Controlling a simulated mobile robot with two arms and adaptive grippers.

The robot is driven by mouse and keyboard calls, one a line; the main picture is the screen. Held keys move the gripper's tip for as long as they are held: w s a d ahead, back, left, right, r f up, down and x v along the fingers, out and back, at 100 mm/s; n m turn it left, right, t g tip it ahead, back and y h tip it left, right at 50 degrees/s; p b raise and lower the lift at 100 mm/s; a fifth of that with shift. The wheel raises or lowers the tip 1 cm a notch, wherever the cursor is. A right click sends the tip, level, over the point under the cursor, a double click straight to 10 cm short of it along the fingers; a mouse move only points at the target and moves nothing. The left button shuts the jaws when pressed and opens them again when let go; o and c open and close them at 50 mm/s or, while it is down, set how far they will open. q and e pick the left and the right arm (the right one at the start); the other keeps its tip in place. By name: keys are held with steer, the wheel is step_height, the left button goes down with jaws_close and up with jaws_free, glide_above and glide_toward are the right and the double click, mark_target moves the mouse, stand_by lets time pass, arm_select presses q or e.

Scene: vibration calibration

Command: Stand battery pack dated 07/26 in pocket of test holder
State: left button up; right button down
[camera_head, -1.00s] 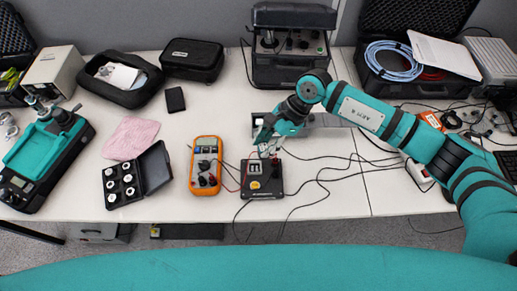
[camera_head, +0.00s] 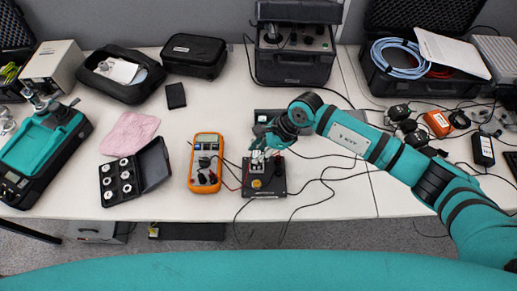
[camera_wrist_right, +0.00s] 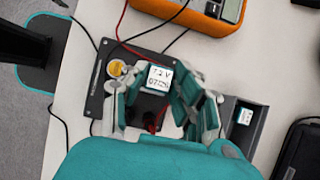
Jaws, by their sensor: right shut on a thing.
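A white battery pack (camera_wrist_right: 159,77) with "1.2 V" and a date that looks like 07/26 on its top is between the fingers of my right gripper (camera_wrist_right: 155,92). In the head view my right gripper (camera_head: 261,152) is over the back part of the black test holder (camera_head: 274,186). The holder also shows in the wrist view (camera_wrist_right: 97,98), with a yellow round button (camera_wrist_right: 116,68) beside the pack. The fingers hide the pocket and the pack's lower end, so I cannot tell whether the pack is inside it. My left gripper is not in view.
An orange multimeter (camera_head: 205,168) stands left of the holder, with leads between them. A grey tray (camera_wrist_right: 256,103) with another white pack (camera_wrist_right: 243,116) lies close behind the gripper. An open black case (camera_head: 151,168) with several round parts is further left. Loose cables cross the table.

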arm_select(q)
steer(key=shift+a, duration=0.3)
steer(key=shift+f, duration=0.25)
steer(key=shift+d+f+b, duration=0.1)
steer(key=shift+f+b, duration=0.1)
steer(key=shift+b, duration=0.25)
arm_select(e)
steer(key=shift+f, duration=0.15)
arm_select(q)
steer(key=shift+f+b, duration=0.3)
arm_select(e)
steer(key=shift+f, duration=0.2)
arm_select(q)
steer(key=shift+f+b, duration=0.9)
arm_select(e)
steer(key=shift+f, duration=0.9)
steer(key=c, duration=0.6)
jaws_free()
steer(key=shift+o, duration=0.2)
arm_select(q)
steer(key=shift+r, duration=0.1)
arm_select(e)
steer(key=shift+r, duration=0.1)
